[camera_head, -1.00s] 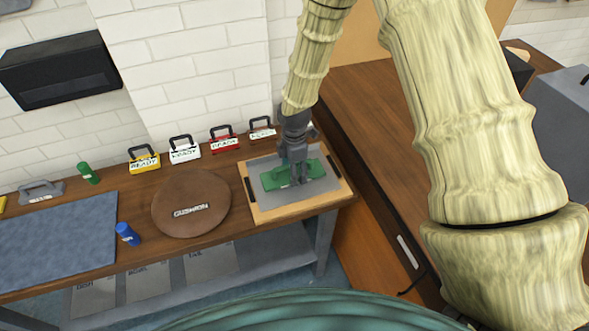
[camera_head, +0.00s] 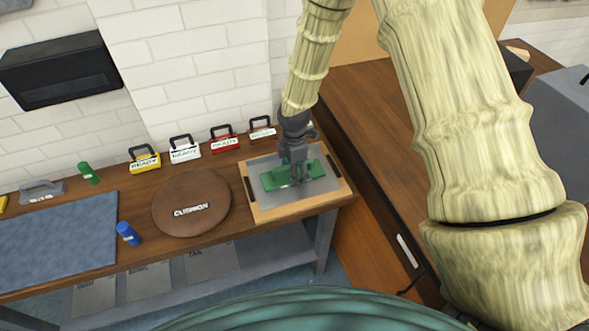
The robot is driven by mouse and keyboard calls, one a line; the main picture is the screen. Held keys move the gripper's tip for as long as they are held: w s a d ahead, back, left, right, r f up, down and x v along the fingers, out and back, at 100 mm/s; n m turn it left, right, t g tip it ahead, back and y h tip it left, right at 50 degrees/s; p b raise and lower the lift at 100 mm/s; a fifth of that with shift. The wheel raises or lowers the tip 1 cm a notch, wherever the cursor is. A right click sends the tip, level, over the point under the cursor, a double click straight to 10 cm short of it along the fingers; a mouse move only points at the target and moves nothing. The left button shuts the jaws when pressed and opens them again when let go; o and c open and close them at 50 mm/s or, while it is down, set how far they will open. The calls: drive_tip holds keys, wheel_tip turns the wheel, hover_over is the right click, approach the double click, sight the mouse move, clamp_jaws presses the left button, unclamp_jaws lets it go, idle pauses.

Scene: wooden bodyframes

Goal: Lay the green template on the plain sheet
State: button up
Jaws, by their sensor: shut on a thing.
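The green template (camera_head: 274,179) is a flat green piece at the right end of the bench. It is over the grey sheet (camera_head: 262,163), which lies on a wooden board with dark handles. My gripper (camera_head: 297,182) points down and is shut on the template, with its fingers covering part of it. I cannot tell whether the template touches the sheet or is slightly above it.
A round brown cushion (camera_head: 190,223) lies left of the wooden board (camera_head: 290,210). Several tagged boxes, one yellow (camera_head: 145,163), stand along the wall. A blue bottle (camera_head: 128,234), a green bottle (camera_head: 88,173) and a blue-grey mat (camera_head: 55,240) are farther left.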

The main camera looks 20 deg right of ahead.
idle(0.4)
drive_tip(key=o, duration=1.6)
drive_tip(key=shift+o, duration=1.4)
drive_tip(key=shift+f, duration=0.1)
drive_tip(key=shift+r+p, duration=2.6)
drive_tip(key=shift+r, duration=0.95)
